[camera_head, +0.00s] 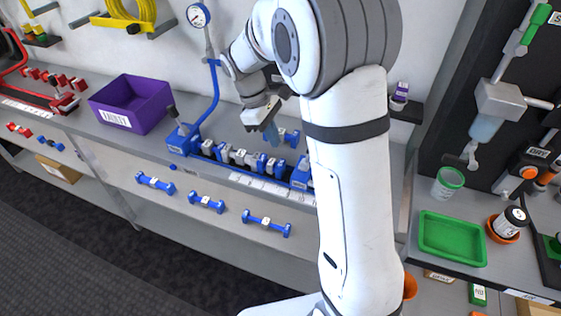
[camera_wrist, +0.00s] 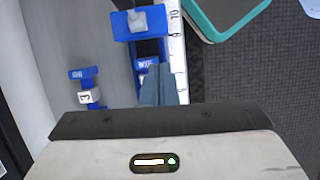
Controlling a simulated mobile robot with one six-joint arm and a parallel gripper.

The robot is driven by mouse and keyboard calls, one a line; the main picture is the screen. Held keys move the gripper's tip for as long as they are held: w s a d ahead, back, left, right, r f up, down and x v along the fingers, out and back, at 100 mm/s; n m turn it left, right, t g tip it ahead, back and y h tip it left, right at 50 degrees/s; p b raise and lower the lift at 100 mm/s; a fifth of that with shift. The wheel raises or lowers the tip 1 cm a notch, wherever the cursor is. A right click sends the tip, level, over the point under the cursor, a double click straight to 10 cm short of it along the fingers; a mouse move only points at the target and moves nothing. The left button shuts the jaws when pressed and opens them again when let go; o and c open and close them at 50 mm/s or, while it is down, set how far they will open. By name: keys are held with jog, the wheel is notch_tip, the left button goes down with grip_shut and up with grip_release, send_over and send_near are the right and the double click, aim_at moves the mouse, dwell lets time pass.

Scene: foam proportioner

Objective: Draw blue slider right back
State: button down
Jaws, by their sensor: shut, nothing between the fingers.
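A blue test rig (camera_head: 183,140) with a hand lever and a gauge stands at the left of a long rail. The rail holds several blue and grey blocks, with a white scale strip (camera_head: 262,188) along its front. A blue block (camera_head: 300,174) at the rail's right end looks like the slider. In the wrist view a blue block with a grey knob (camera_wrist: 138,22) sits across the rail near the 10 mark. My gripper (camera_head: 271,134) is over the rail, left of that end.
A blue dumbbell-shaped piece marked 3 (camera_wrist: 86,92) lies behind the rail. A purple bin (camera_head: 131,103) stands at the left. Several blue pieces (camera_head: 206,202) sit along the bench front. A green tray (camera_head: 452,238) is at the right.

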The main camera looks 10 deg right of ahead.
jog(key=x, duration=0.7)
jog(key=w+p+x, duration=0.1)
jog(key=x, duration=0.3)
jog(key=shift+a+f, duration=0.15)
jog(key=shift+a, duration=0.05)
jog(key=shift+a, duration=0.2)
jog(key=shift+s+d, duration=0.25)
jog(key=shift+d, duration=0.25)
jog(key=s+d, duration=0.3)
jog(key=d, duration=0.2)
jog(key=s+d, duration=0.4)
jog(key=d, duration=0.1)
jog(key=s+d+b, duration=0.1)
jog(key=s+d, duration=0.2)
jog(key=d, duration=0.3)
jog(key=shift+s, duration=0.25)
jog(key=shift+s+d, duration=0.35)
